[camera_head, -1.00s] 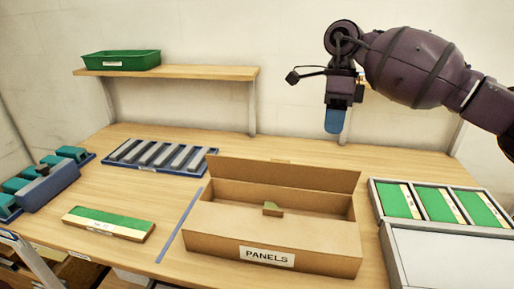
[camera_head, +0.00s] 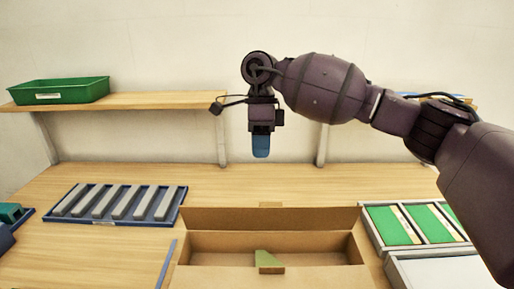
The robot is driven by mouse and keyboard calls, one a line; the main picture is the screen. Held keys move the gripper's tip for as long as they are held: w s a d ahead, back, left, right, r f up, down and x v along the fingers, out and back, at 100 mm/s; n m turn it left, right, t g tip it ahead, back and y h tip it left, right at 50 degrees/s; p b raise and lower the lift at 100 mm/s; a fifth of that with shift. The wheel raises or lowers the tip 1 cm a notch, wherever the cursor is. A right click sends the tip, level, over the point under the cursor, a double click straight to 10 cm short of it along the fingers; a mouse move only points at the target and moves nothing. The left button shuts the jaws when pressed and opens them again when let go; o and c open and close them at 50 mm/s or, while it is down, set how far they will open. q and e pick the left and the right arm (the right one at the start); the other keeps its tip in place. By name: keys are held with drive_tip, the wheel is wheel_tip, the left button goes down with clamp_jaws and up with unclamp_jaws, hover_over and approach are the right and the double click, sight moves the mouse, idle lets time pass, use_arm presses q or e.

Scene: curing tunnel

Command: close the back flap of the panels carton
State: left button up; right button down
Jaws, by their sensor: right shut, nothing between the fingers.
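The panels carton (camera_head: 320,278) is an open brown box at the bottom middle of the head view. Its back flap (camera_head: 220,219) stands raised along the far edge. A small green and brown piece (camera_head: 268,262) shows at the carton's middle. My right gripper (camera_head: 261,152) points down with its blue fingertips shut and empty. In the picture it shows above the carton's back flap, apart from it. The carton's front, with its label, is cut off by the lower edge. My left gripper is not in view.
A blue tray of grey bars (camera_head: 76,217) lies left of the carton. A grey tray with green panels (camera_head: 372,228) stands close on the right. A wall shelf (camera_head: 150,100) holds a green bin (camera_head: 60,91). The table behind the carton (camera_head: 230,185) is clear.

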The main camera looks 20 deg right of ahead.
sight(261, 204)
drive_tip(key=s+f, duration=0.1)
drive_tip(key=f, duration=0.1)
drive_tip(key=s+a+f, duration=0.1)
drive_tip(key=s+f, duration=0.1)
drive_tip(key=f, duration=0.1)
drive_tip(key=s+f, duration=0.2)
drive_tip(key=shift+a+f+p, duration=0.2)
drive_tip(key=shift+a+p, duration=0.05)
drive_tip(key=shift+p, duration=0.1)
drive_tip(key=shift+s+f, duration=0.25)
drive_tip(key=shift+s, duration=0.05)
drive_tip(key=shift+a, duration=0.1)
drive_tip(key=shift+s, duration=0.1)
